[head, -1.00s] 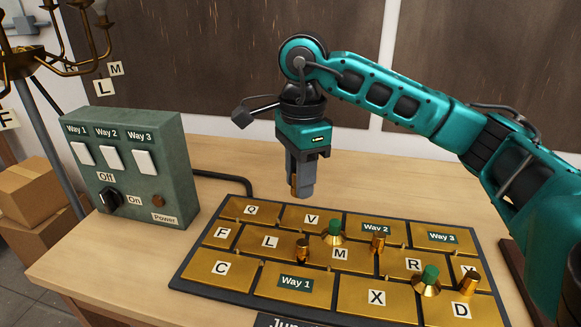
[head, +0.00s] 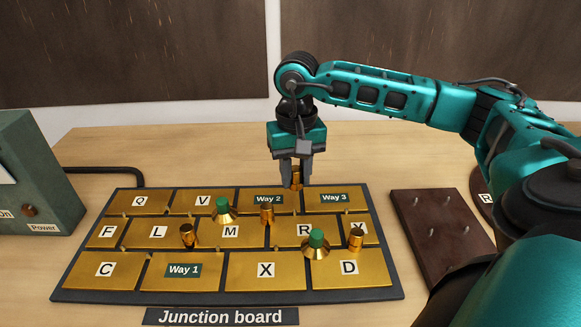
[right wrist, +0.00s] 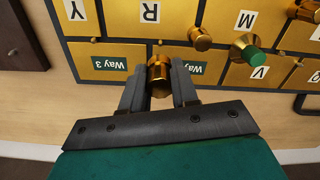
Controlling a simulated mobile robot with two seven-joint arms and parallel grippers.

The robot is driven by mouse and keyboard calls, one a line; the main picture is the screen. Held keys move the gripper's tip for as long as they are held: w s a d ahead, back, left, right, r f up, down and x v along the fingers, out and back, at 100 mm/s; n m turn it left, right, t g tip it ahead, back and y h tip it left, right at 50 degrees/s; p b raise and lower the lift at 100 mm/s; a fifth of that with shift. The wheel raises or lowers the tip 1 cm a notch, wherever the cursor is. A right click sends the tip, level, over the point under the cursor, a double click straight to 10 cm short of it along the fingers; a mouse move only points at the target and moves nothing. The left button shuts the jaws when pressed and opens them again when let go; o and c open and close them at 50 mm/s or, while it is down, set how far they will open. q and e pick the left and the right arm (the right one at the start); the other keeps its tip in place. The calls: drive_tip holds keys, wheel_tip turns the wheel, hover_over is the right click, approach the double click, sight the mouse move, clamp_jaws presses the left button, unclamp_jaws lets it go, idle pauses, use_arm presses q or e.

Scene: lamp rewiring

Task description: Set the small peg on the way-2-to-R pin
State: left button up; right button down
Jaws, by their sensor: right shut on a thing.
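My right gripper (head: 296,181) is shut on the small peg (head: 297,176), a short brass cylinder. It holds the peg upright near the far edge of the junction board (head: 90,291), between the Way 2 plate (head: 283,197) and the Way 3 plate (head: 347,204). In the right wrist view the peg (right wrist: 160,75) sits between the fingers, over the gap between those plates. A small pin (right wrist: 160,42) shows beyond it, between Way 2 and the R plate (right wrist: 148,30). The peg appears apart from this pin. My left gripper is out of view.
Brass pegs stand near Way 2 and M (head: 267,214), near L (head: 188,235) and near D (head: 356,240). Green-topped pegs stand near V (head: 224,210) and R (head: 316,243). A dark brown block (head: 428,235) lies right of the board. The switch box (head: 37,180) is at left.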

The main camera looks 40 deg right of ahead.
sight(295, 210)
drive_tip(key=shift+f+b, duration=0.45)
drive_tip(key=shift+f, duration=0.6)
drive_tip(key=shift+f+b, duration=1.45)
drive_tip(key=shift+f, duration=0.9)
drive_tip(key=shift+f+b, duration=0.5)
drive_tip(key=shift+f, duration=0.05)
drive_tip(key=c, duration=0.8)
unclamp_jaws()
wheel_tip(295, 210, up, 13)
drive_tip(key=shift+p, duration=0.35)
